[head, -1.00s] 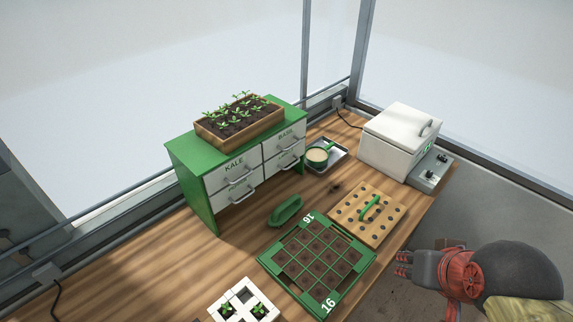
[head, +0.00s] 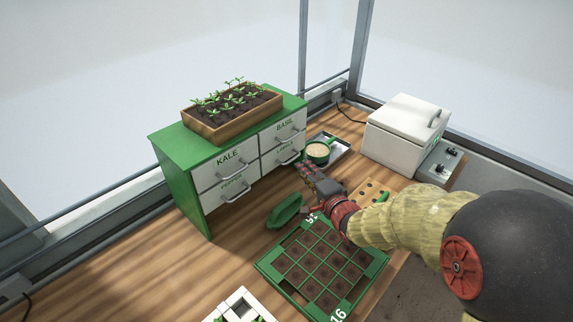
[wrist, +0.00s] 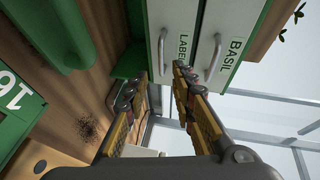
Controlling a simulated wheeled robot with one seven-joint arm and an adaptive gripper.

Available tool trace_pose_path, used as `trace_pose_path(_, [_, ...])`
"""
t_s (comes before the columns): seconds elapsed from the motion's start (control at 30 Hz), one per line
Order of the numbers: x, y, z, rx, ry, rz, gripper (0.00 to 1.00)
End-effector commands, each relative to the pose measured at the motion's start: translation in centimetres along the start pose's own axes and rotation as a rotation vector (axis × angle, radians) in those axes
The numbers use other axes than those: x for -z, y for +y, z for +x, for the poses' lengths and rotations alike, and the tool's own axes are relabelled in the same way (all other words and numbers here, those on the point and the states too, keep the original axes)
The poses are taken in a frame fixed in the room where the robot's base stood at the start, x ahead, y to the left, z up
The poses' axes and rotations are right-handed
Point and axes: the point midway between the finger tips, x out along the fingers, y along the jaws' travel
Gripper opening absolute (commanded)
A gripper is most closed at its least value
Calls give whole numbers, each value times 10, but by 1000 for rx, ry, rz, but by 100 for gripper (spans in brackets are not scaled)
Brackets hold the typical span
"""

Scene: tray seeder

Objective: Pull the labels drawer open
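The green cabinet (head: 178,150) has white drawers with grey bar handles. The labels drawer (head: 280,158) is the lower right one, under the basil drawer (head: 283,130), and looks shut. Its handle (wrist: 162,50) shows in the wrist view, beside the LABELS lettering. My gripper (head: 303,170) is just in front of the labels drawer in the head view. In the wrist view my gripper (wrist: 155,80) is open and empty, with the near end of the handle appearing between its fingertips. I cannot tell whether a finger touches the handle.
A planter of seedlings (head: 233,112) stands on the cabinet. A green scoop-like tool (head: 287,211) lies in front of it. A metal tray with a bowl (head: 318,152) is right of the cabinet.

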Motion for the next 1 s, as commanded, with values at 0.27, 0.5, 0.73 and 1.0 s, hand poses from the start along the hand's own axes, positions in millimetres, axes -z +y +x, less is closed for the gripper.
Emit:
trace_pose_path(0.27, [-3, 2, 29, 12, -8, 16, 26])
trace_pose_path(0.5, [-3, 1, 64, 10, -7, 15, 26])
trace_pose_path(0.73, [-2, 0, 78, 10, -6, 15, 26])
trace_pose_path(1.0, [-2, -1, 79, 10, -6, 14, 24])
